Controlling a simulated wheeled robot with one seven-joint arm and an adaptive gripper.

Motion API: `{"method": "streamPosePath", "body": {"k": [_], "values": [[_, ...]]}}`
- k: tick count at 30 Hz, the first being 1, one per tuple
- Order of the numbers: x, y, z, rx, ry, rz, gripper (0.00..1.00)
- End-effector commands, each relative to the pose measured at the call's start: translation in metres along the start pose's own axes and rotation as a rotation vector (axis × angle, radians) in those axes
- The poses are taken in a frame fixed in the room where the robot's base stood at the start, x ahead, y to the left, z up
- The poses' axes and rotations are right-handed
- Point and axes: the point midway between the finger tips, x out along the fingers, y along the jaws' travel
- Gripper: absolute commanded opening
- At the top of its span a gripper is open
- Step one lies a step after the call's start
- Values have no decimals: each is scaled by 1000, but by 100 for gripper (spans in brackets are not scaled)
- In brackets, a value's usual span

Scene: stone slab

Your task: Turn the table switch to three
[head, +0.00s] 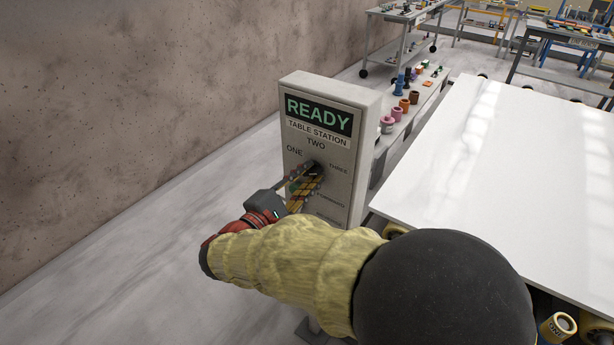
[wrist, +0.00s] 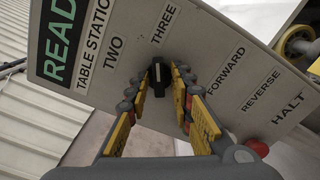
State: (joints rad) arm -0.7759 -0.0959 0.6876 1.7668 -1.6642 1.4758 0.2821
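The table switch is a black knob with a white line (wrist: 158,75) on a grey panel (head: 357,118). In the wrist view the labels TWO, THREE, FORWARD, REVERSE and HALT surround it. The line runs roughly toward THREE, but I cannot tell which end is the pointer. My gripper (wrist: 164,84) is open, with one yellow-padded finger on each side of the knob. The tips are close to the panel; contact with the knob is not clear. In the head view my gripper (head: 306,178) reaches the panel from the lower left and partly hides the knob.
The panel's sign (head: 318,113) reads READY and TABLE STATION. A white table (head: 508,165) stands to the right, with a shelf of colourful spools (head: 387,123) behind the panel. A red button (wrist: 257,147) is near HALT. A wall (head: 140,90) stands left; the floor before it is clear.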

Motion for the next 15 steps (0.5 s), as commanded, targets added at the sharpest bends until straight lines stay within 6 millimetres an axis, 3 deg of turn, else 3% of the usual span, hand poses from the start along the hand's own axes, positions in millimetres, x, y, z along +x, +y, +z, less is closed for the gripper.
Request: {"method": "streamPosePath", "body": {"k": [11,15], "values": [[-1,1,0,1,-1,1,29],[-13,1,0,1,1,2,29]]}}
